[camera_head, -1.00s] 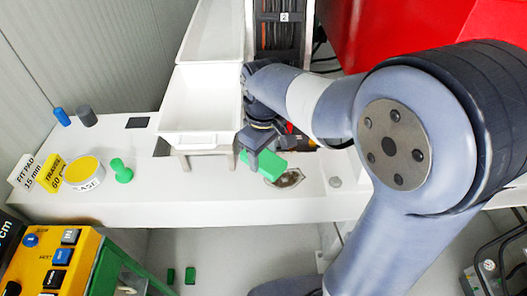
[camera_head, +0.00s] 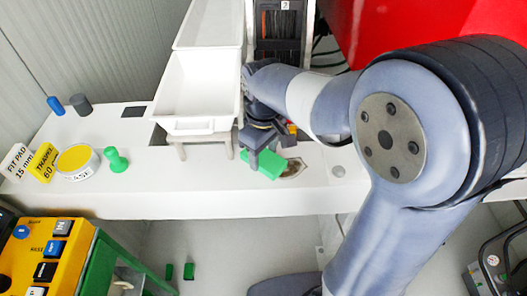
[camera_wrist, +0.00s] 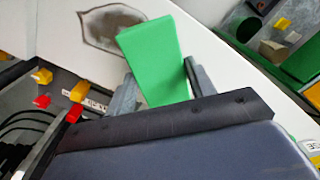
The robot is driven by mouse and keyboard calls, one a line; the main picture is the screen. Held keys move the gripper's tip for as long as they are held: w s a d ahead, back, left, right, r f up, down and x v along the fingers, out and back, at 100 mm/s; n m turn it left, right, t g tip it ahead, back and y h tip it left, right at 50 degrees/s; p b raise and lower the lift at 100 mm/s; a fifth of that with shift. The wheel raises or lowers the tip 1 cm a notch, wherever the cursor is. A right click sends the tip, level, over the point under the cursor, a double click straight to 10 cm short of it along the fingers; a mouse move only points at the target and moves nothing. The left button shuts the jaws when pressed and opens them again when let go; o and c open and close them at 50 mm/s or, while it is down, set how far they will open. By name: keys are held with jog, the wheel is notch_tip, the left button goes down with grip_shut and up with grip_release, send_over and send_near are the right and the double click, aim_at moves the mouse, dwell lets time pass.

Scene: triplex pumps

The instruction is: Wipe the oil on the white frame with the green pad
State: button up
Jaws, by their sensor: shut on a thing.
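My gripper (camera_head: 262,150) is shut on the green pad (camera_head: 263,163), and the pad juts out past the fingers. In the wrist view the green pad (camera_wrist: 157,62) sits between the two fingers of my gripper (camera_wrist: 160,88). The oil (camera_head: 294,168) is a dark brownish patch on the white frame (camera_head: 220,195), just right of the pad. In the wrist view the oil (camera_wrist: 108,30) lies beside the pad's far end, which hides part of it. I cannot tell whether the pad touches the frame.
A white tray (camera_head: 198,85) stands behind and left of my gripper. A green knob (camera_head: 117,160), a yellow-topped tin (camera_head: 75,160) and label cards (camera_head: 43,162) stand at the left of the frame. A red block (camera_head: 440,30) is at the back right.

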aim_at(279, 157)
jog(key=shift+f+b, duration=0.7)
jog(key=shift+f, duration=0.35)
jog(key=shift+d, duration=0.1)
jog(key=shift+d+r, duration=0.15)
jog(key=shift+d, duration=1.15)
jog(key=shift+s+d+f, duration=0.1)
jog(key=shift+d, duration=1.15)
jog(key=shift+s+d+f, duration=0.1)
jog(key=shift+d, duration=1.1)
jog(key=shift+d+p, duration=0.35)
jog(key=shift+d, duration=1.15)
jog(key=shift+c, duration=1.1)
jog(key=shift+w+a+r+p, duration=0.1)
jog(key=shift+a+p, duration=0.25)
jog(key=shift+a, duration=3.2)
